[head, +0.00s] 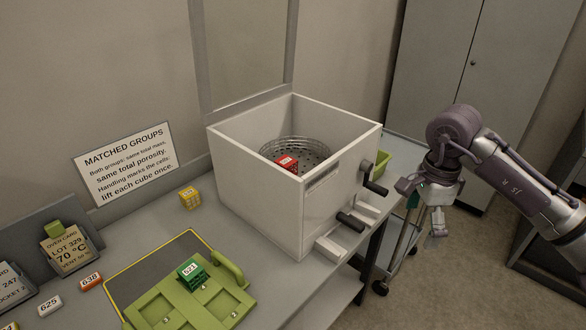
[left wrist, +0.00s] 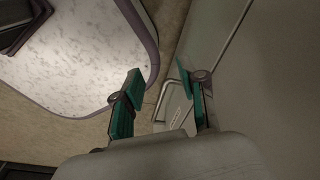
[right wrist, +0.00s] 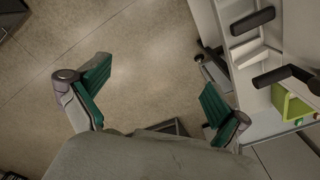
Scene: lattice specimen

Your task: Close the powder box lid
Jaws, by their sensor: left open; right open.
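The powder box (head: 255,195) is a white, open-topped box on the bench. Its lid (head: 244,55), a grey frame around a clear panel, stands raised along the back edge. Inside is a round perforated metal basket (head: 318,152) with a red cube (head: 286,163). My right gripper (head: 424,212) is open and empty, in the air to the right of the box, apart from it. Its spread fingers also show in the right wrist view (right wrist: 155,92). My left gripper (left wrist: 158,82) is open and empty in the left wrist view, and outside the head view.
Black handles (head: 375,180) stick out from the box's right side. A green tray (head: 180,305) with a green cube (head: 191,272) lies in front. A yellow cube (head: 189,197) sits left of the box. A sign (head: 125,162) leans on the wall. A grey cabinet (head: 470,60) stands behind.

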